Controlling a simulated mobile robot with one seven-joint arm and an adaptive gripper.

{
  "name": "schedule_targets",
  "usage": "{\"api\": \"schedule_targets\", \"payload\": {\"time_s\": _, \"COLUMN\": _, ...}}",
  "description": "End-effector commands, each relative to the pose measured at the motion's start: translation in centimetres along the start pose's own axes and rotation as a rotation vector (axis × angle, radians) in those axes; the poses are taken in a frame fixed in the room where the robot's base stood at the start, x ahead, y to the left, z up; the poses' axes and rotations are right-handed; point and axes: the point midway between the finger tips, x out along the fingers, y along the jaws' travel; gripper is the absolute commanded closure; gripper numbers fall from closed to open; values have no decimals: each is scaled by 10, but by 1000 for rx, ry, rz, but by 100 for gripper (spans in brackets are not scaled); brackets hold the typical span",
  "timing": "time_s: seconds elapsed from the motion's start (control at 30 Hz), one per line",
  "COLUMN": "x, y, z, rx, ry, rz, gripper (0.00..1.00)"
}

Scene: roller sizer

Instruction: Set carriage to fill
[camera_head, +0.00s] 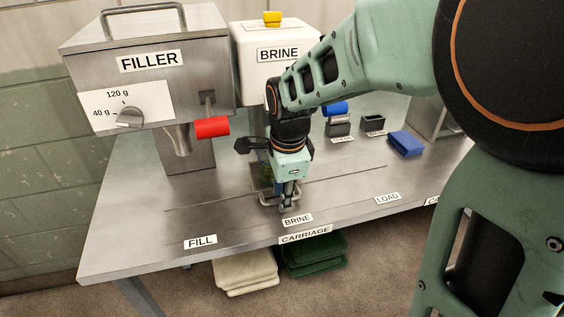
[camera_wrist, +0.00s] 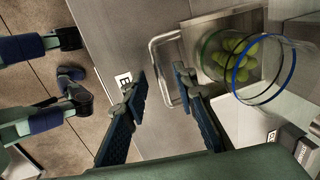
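The carriage is a metal plate with a bar handle (camera_wrist: 156,62), standing by the BRINE label (camera_head: 297,220) on the bench. A clear jar (camera_wrist: 268,90) with a blue rim and several green olives (camera_wrist: 236,56) stands on the carriage plate; in the head view it is mostly hidden behind my gripper. My gripper (camera_head: 288,205) points down at the carriage handle. In the wrist view its fingers (camera_wrist: 162,76) are apart, one on each side of the handle's bar, with gaps visible. The FILL label (camera_head: 200,242) is to the left along the bench front.
The filler (camera_head: 150,65) with red lever (camera_head: 212,127) and dial (camera_head: 130,117) stands at left. The white brine tank (camera_head: 252,75) is behind my gripper. A blue block (camera_head: 405,144) lies at right, near the LOAD label (camera_head: 387,198). Bench between BRINE and FILL looks clear.

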Motion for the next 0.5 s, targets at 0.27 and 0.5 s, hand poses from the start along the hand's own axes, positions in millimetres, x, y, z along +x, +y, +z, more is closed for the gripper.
{"api": "schedule_targets", "payload": {"time_s": 0.27, "x": -1, "y": 0, "z": 0, "rx": 0, "ry": 0, "rz": 0, "gripper": 86}}
{"api": "schedule_targets", "payload": {"time_s": 0.5, "x": -1, "y": 0, "z": 0, "rx": 0, "ry": 0, "rz": 0, "gripper": 100}}
